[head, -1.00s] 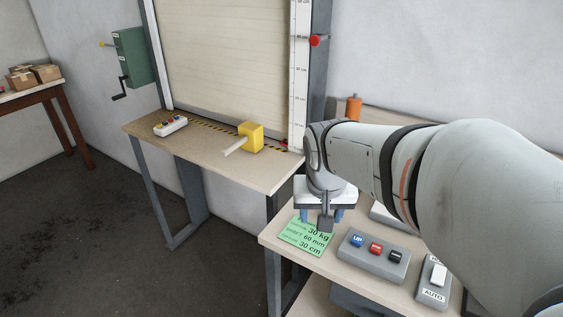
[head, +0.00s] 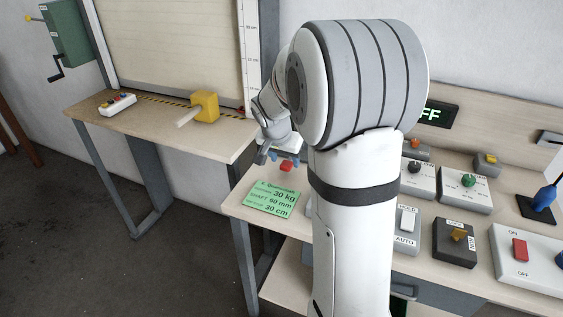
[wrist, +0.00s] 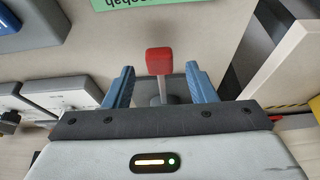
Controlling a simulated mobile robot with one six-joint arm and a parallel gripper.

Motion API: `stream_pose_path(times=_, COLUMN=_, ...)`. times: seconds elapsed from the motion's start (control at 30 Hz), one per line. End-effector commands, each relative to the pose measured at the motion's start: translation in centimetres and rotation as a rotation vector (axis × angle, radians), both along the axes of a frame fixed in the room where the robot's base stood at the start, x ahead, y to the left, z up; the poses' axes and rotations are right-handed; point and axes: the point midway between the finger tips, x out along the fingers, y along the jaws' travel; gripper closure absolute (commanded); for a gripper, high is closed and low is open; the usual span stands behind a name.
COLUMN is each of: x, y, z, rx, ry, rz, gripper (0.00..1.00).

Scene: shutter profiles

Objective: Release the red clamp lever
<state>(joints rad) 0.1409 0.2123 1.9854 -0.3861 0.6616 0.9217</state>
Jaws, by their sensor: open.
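The red clamp lever (wrist: 159,61) has a block-shaped red knob on a pale stem above a grey base. In the wrist view it stands between the two blue fingers of my gripper (wrist: 160,78), with clear gaps on both sides. My gripper is open and holds nothing. In the head view the red knob (head: 287,167) shows just below my gripper (head: 275,156), near the left end of the right bench. My arm hides the lever's base there.
A green card (head: 269,198) lies in front of the lever. A yellow mallet (head: 204,106) lies on the left bench (head: 150,130). A grey post (head: 269,45) rises behind.

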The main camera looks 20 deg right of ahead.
Motion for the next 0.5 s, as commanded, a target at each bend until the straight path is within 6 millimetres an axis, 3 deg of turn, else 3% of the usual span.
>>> stream_pose_path(times=0.2, x=0.5, y=-0.5, z=-1.7, rx=-0.001, ry=0.001, rz=0.002, gripper=0.49)
stream_pose_path(times=0.5, x=0.5, y=-0.5, z=-1.9, rx=0.000, ry=0.000, rz=0.002, gripper=0.52)
